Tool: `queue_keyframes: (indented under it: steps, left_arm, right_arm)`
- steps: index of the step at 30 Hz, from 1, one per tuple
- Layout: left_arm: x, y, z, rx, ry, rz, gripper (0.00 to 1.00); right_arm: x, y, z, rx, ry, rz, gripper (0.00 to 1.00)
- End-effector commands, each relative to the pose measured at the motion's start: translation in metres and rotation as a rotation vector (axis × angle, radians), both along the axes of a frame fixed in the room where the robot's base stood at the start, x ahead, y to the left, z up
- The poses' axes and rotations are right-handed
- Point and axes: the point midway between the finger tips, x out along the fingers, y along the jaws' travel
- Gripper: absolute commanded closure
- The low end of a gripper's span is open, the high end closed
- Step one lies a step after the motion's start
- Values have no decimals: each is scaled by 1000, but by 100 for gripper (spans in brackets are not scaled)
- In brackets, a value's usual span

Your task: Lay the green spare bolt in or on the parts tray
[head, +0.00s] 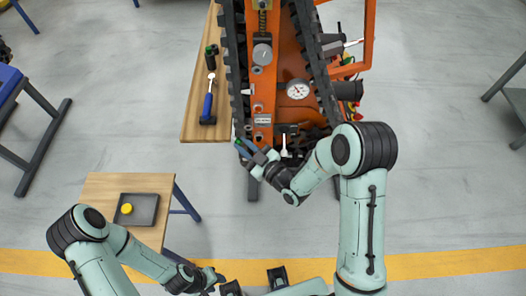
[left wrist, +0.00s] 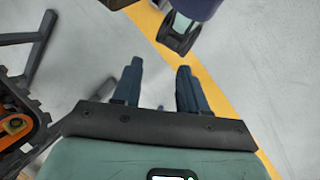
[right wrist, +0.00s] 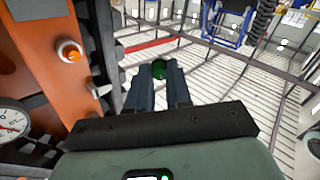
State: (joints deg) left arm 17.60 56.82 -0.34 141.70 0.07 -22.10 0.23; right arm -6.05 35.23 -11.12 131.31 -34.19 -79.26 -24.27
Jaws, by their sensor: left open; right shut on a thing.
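The green spare bolt (head: 239,142) is at the tip of my right gripper (head: 243,147), in front of the orange tracked carrier. In the right wrist view the green bolt (right wrist: 159,69) shows between the nearly closed fingertips, and the gripper is shut on it. The parts tray (head: 151,203) is a dark grey square tray on a small wooden table at lower left, well apart from the bolt. A yellow round object (head: 126,208) lies in it. My left gripper (head: 217,279) is low in the head view, open and empty; its spread fingers (left wrist: 160,78) show in the left wrist view.
The orange tracked carrier (head: 270,100) stands at top centre. A wooden bench (head: 194,120) beside it bears a blue-handled tool (head: 208,105) and a dark tool. Open floor lies between table and carrier.

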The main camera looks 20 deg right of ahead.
Motion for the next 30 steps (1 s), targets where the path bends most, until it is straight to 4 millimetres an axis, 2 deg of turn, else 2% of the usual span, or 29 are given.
queue_keyframes:
  steps: [3, 8, 11, 13, 17, 20, 24, 26, 30]
  left_arm:
    - [0, 0, 0, 0, 0, 0, 57]
    - [1, 0, 0, 0, 0, 0, 60]
    - [11, 1, -2, 3, -2, 7, 60]
    - [27, 3, -4, 6, -4, 18, 60]
    - [82, 6, -4, 10, -7, 57, 60]
    - [139, 6, 8, 3, -6, 100, 60]
    - [215, 1, 44, -24, -3, 159, 60]
    - [243, -3, 65, -40, 0, 179, 60]
    - [301, -15, 126, -86, 3, 219, 60]
  right_arm:
    - [6, 18, 15, -2, -4, 97, 100]
    - [10, 32, 24, -1, 0, 173, 100]
    - [10, 35, 26, -1, 0, 191, 100]
    - [10, 35, 26, -2, 1, 193, 100]
    - [11, 35, 26, -1, 1, 192, 100]
    - [10, 35, 26, 0, 1, 191, 100]
    - [10, 35, 26, 0, 1, 191, 100]
    - [11, 35, 26, 0, 1, 191, 100]
    - [10, 34, 26, 0, 1, 190, 100]
